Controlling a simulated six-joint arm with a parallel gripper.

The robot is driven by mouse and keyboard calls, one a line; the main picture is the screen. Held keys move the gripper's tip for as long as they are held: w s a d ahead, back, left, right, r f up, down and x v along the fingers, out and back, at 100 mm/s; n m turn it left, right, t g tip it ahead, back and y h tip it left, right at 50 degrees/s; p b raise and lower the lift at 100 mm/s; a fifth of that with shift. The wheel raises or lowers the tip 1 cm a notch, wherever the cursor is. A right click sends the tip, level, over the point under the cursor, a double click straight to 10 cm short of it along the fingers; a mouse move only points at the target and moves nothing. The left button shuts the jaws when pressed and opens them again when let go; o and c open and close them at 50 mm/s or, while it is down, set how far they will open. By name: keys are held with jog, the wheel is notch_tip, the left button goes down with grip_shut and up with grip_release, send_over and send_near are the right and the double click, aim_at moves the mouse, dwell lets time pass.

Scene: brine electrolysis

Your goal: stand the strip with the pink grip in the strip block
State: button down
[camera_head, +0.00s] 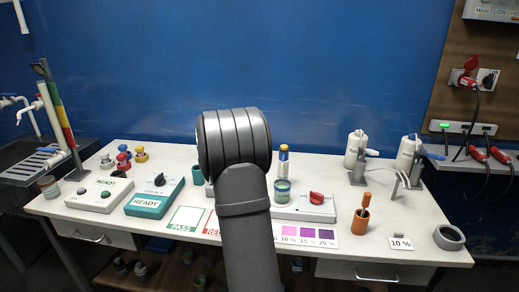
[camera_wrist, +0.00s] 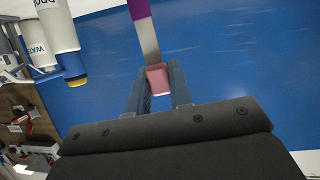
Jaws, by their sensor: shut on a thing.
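In the wrist view my gripper (camera_wrist: 160,85) is shut on the pink grip (camera_wrist: 158,78) of a strip (camera_wrist: 149,40). The strip is pale grey above the grip and purple at its far end, which runs out of the top of the picture. In the head view my own arm covers the middle of the table, and my gripper and the strip are hidden behind it. I cannot pick out the strip block for certain in either view.
The white table (camera_head: 340,260) holds a teal READY box (camera_head: 147,204), a white READY box (camera_head: 100,196), a colour card (camera_head: 308,235), an orange cup (camera_head: 361,221), a grey ring (camera_head: 449,238) and two white bottles (camera_head: 354,150) (camera_head: 407,153).

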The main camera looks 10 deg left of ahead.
jog(key=shift+n+y, duration=0.3)
jog(key=shift+y, duration=0.1)
jog(key=shift+s+a+f, duration=0.1)
jog(key=shift+a+f, duration=0.1)
jog(key=shift+f, duration=1.4)
jog(key=shift+w+a+f, duration=0.1)
jog(key=shift+a+f, duration=0.05)
jog(key=shift+f, duration=1.5)
jog(key=shift+s+a+f, duration=0.1)
jog(key=shift+a+f, duration=0.1)
jog(key=shift+f, duration=1.4)
jog(key=c, duration=1.2)
grip_release()
jog(key=shift+c, duration=0.2)
jog(key=v, duration=1.7)
jog(key=shift+s, duration=0.2)
